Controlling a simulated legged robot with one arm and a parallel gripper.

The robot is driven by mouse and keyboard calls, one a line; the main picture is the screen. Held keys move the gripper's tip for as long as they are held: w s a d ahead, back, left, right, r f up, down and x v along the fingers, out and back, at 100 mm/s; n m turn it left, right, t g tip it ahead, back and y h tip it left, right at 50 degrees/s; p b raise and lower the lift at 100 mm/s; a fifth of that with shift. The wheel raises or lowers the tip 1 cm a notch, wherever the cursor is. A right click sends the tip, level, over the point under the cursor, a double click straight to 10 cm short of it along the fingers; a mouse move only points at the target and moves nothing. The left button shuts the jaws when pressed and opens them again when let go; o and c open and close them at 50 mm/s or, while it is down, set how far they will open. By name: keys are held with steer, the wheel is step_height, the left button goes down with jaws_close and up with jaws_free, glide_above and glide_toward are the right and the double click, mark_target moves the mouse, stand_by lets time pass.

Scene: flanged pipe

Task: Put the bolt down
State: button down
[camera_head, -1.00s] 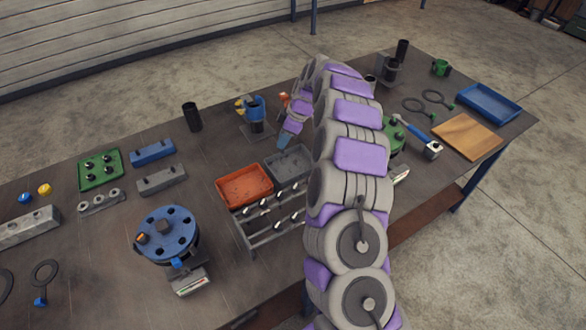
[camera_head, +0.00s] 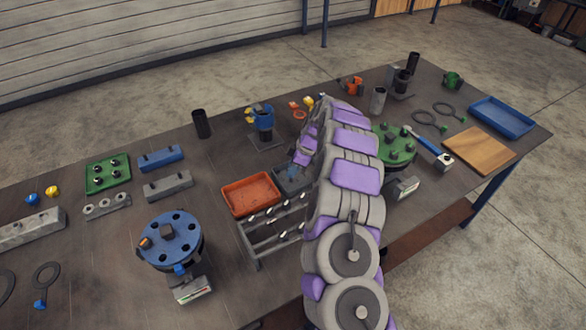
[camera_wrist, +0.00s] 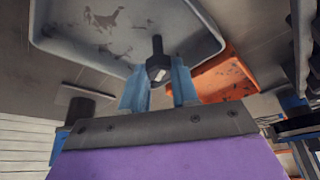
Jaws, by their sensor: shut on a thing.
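My gripper (camera_wrist: 157,82) has two blue fingers shut on a dark bolt (camera_wrist: 157,62). The bolt's head is between the fingertips and its shank points up in the wrist view, across the grey tray. The grey tray (camera_wrist: 95,35) fills the top of the wrist view; it looks empty apart from worn patches. In the head view my gripper (camera_head: 291,172) is at the grey tray (camera_head: 283,190), and my arm covers part of that tray. The bolt is too small to make out there. How far the bolt is from the tray floor, I cannot tell.
An orange tray (camera_head: 250,194) adjoins the grey tray. In front is a rack (camera_head: 275,228) with bolts. A blue flange (camera_head: 170,238) stands at left. A green flange (camera_head: 394,146) is right of my arm. Behind is a stand with a blue-topped part (camera_head: 263,120).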

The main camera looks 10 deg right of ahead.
steer(key=shift+a, duration=0.5)
steer(key=c, duration=1.1)
jaws_free()
steer(key=shift+a, duration=0.1)
steer(key=shift+c, duration=0.2)
steer(key=o, duration=0.3)
steer(key=shift+d, duration=0.5)
steer(key=shift+r, duration=0.15)
steer(key=p+v, duration=0.2)
steer(key=v, duration=0.9)
steer(key=s+a+r+m+g, duration=0.1)
steer(key=s+a+r, duration=0.2)
steer(key=s+r, duration=0.3)
steer(key=s+a+r+m, duration=0.2)
steer(key=s+a+r, duration=0.2)
steer(key=s, duration=0.3)
steer(key=s+a+r+m+g, duration=0.1)
steer(key=s+a+r, duration=0.2)
steer(key=s+r, duration=0.3)
steer(key=s+d+f+m+h, duration=0.1)
steer(key=s+m, duration=0.2)
steer(key=s, duration=0.7)
steer(key=s+d+m+g+h, duration=0.1)
steer(key=s+d+m+h, duration=0.1)
steer(key=s, duration=0.9)
steer(key=s+d+f+m+h, duration=0.1)
steer(key=s+m, duration=0.4)
steer(key=s, duration=0.6)
steer(key=shift+d+f, duration=0.35)
steer(key=shift+d, duration=0.35)
